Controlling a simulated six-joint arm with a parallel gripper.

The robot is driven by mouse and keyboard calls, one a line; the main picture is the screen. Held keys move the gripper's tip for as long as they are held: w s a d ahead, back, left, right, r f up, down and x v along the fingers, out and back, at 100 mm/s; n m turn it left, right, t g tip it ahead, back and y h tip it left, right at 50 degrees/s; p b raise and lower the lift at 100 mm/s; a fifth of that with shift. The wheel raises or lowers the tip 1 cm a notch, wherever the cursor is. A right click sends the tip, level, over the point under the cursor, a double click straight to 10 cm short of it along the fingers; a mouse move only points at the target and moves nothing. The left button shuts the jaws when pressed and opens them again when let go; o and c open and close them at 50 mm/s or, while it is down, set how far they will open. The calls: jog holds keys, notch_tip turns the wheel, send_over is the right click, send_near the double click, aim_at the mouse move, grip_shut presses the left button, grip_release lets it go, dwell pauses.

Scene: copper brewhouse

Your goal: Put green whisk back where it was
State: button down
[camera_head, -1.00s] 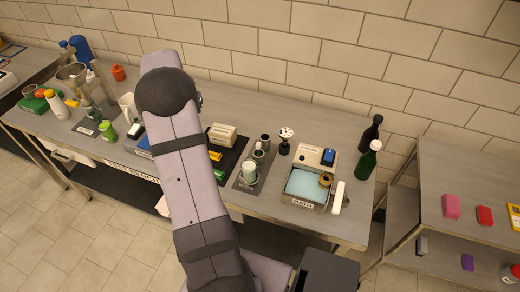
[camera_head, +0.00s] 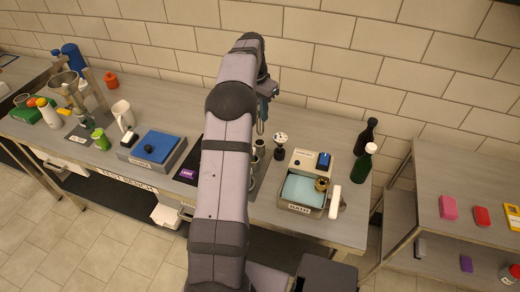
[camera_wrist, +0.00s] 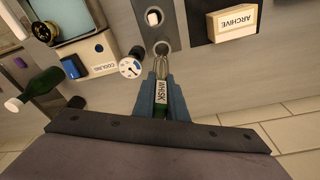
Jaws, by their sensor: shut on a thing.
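My gripper (camera_wrist: 161,95) is shut on the green whisk (camera_wrist: 162,92), with a label reading WHISK facing the wrist camera. The whisk's wire end points toward a round cup (camera_wrist: 161,48) on a grey rack plate (camera_wrist: 170,12); I cannot tell whether the wires are in the cup or above it. In the head view my gripper (camera_head: 266,92) is above the back part of the bench, and the whisk (camera_head: 260,127) hangs below it. My arm hides most of the rack there; one cup (camera_head: 259,146) shows.
A black-and-white dial (camera_wrist: 130,67) stands close beside the whisk; it also shows in the head view (camera_head: 280,140). The bath (camera_head: 302,190) is to its right, with two bottles (camera_head: 364,160) beyond.

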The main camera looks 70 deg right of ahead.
aim_at(261, 135)
jog(key=shift+f+p, duration=1.85)
jog(key=shift+f, duration=3.05)
jog(key=shift+f, duration=0.2)
jog(key=c, duration=1.8)
grip_release()
jog(key=shift+o, duration=0.2)
jog(key=shift+r, duration=0.15)
notch_tip(261, 135, up, 12)
jog(key=a+b, duration=0.1)
jog(key=b, duration=0.2)
jog(key=shift+w+a+b, duration=0.35)
jog(key=shift+w+b, duration=0.05)
